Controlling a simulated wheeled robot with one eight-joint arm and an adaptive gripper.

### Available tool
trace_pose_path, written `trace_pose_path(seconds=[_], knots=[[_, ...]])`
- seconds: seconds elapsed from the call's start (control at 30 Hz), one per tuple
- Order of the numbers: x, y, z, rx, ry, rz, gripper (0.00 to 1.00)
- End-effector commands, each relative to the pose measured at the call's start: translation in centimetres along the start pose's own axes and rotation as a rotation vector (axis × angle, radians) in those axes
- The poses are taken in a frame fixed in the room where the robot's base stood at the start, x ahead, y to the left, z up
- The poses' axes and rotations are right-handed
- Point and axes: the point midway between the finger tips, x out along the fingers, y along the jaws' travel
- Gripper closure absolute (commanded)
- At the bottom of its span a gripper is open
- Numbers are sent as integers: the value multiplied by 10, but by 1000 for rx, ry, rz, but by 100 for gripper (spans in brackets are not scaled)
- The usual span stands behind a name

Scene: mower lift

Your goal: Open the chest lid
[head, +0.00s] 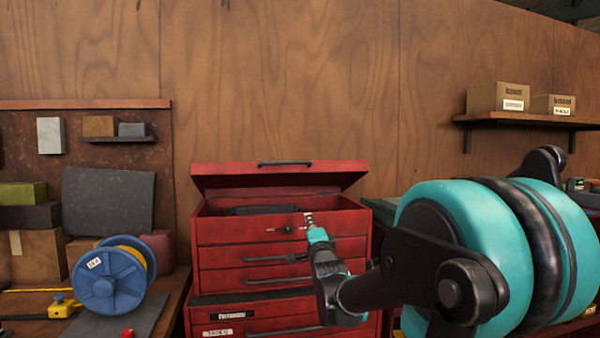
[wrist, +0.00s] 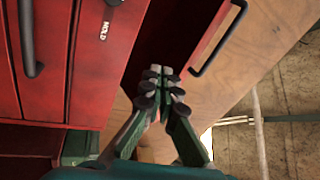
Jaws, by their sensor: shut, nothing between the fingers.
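The red tool chest (head: 282,258) stands against the wood wall in the head view. Its lid (head: 279,181) is raised at the back, with the lid handle (head: 285,163) along its upper edge. A gap shows the dark inside of the chest. My gripper (head: 308,219) is in front of the chest near the top drawer and the open rim, its fingers closed together and empty. In the wrist view, my gripper (wrist: 162,75) points at the gap between the chest body (wrist: 95,70) and the lid's red edge (wrist: 213,35). The lid handle (wrist: 220,42) is apart from the fingers.
A blue cable reel (head: 105,280) and boxes stand on the bench at left. A shelf (head: 525,119) with two cardboard boxes hangs on the wall at right. Drawer handles (head: 275,257) project from the chest front. My arm covers the lower right of the head view.

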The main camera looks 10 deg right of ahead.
Motion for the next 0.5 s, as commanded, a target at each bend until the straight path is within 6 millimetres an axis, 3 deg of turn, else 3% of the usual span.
trace_pose_path(seconds=[0.1, 0.2, 0.37, 0.5], knots=[[11, -40, -6, 120, 9, -151, 100], [13, -61, -8, 189, 4, -234, 100], [18, -73, -10, 227, -2, -279, 100], [33, -77, -10, 226, -1, -278, 100]])
